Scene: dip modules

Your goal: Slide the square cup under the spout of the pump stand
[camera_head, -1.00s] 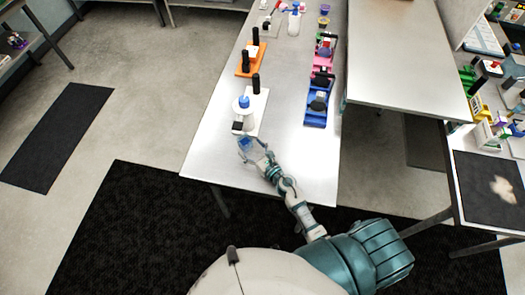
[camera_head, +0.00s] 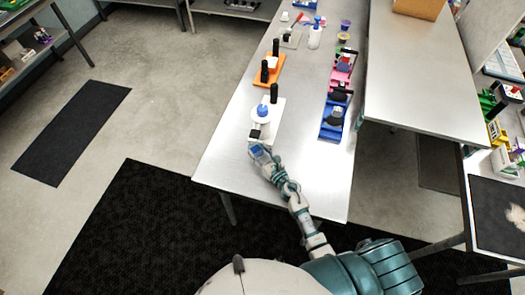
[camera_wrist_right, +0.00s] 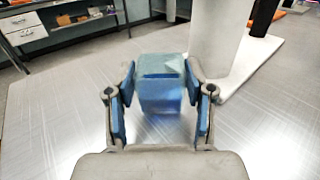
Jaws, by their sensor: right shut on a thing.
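The square cup is a translucent blue block-like cup (camera_wrist_right: 161,88). It stands upright on the table between the fingers of my right gripper (camera_wrist_right: 160,76), which is shut on it. In the head view, the right gripper (camera_head: 261,155) and cup are at the near end of the pump stand. The pump stand has a white base (camera_head: 274,118), a white body with a blue top (camera_head: 262,110) and a black post (camera_head: 274,93). In the wrist view its white body (camera_wrist_right: 214,35) rises just beyond the cup, to the right. The spout is not clear. My left gripper is not in view.
An orange stand (camera_head: 269,71) with black posts is farther back. Blue (camera_head: 333,122) and pink (camera_head: 341,70) fixtures line the table's right side. The metal table (camera_head: 310,178) is bare to the right of my gripper.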

